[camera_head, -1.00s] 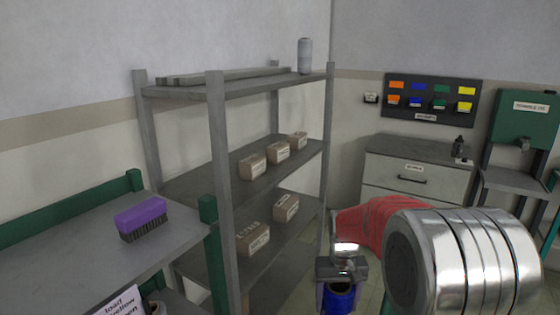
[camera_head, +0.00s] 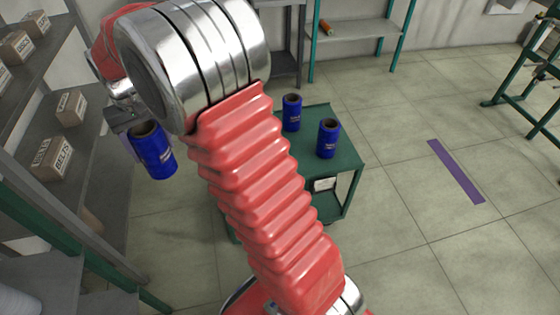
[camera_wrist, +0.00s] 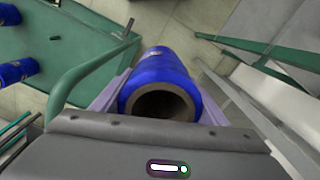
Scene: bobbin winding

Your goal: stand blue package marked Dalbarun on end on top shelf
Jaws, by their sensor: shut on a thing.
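My gripper (camera_head: 126,122) is shut on a blue package (camera_head: 153,152), a cylinder with a brown hollow core. In the wrist view the same blue package (camera_wrist: 160,75) sits between the jaws, its open end facing the camera. It hangs in the air beside the shelf rack, roughly upright in the head view. Its printed name is too small to read. Two similar blue packages, one behind (camera_head: 291,113) and one in front (camera_head: 328,138), stand on end on a green cart. The top shelf is out of view now.
The grey shelf rack (camera_head: 88,113) at left holds brown boxes on its lower levels, one marked BELTS (camera_head: 52,158). The green cart (camera_head: 346,160) stands behind my arm. A purple floor strip (camera_head: 455,170) lies at right, with clear floor around it.

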